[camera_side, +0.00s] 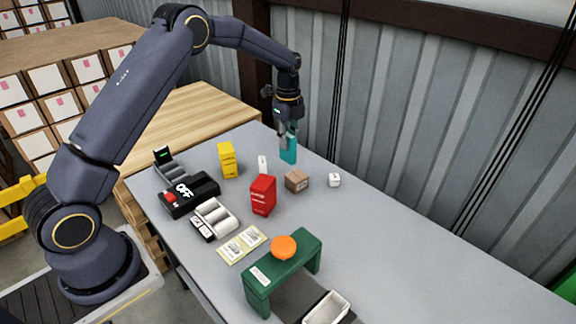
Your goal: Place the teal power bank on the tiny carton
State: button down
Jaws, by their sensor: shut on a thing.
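The teal power bank (290,154) hangs upright below my gripper (287,141) near the back of the grey table. My gripper points down and is shut on its upper part. The fingers partly hide the top of the power bank. A small brown carton (297,181) stands on the table just in front of and slightly right of the power bank. The power bank appears above the table and apart from the carton, but the exact gap is hard to tell.
A white cube (334,180) is right of the carton, and a small white item (262,164) is left. A red box (262,195) and yellow box (227,160) stand farther left. A green stand (304,251) bears an orange disc (283,247). The table's right side is clear.

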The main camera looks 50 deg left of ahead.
jog(key=shift+w+a+f, duration=0.1)
jog(key=shift+w+f, duration=0.65)
jog(key=shift+f, duration=0.7)
jog(key=shift+w+a+f, duration=0.15)
jog(key=shift+w+f, duration=0.65)
jog(key=shift+f, duration=0.7)
jog(key=shift+w+a+f, duration=0.1)
jog(key=shift+w+f, duration=0.65)
jog(key=shift+f, duration=0.7)
jog(key=shift+f, duration=0.1)
jog(key=c, duration=1)
grip_release()
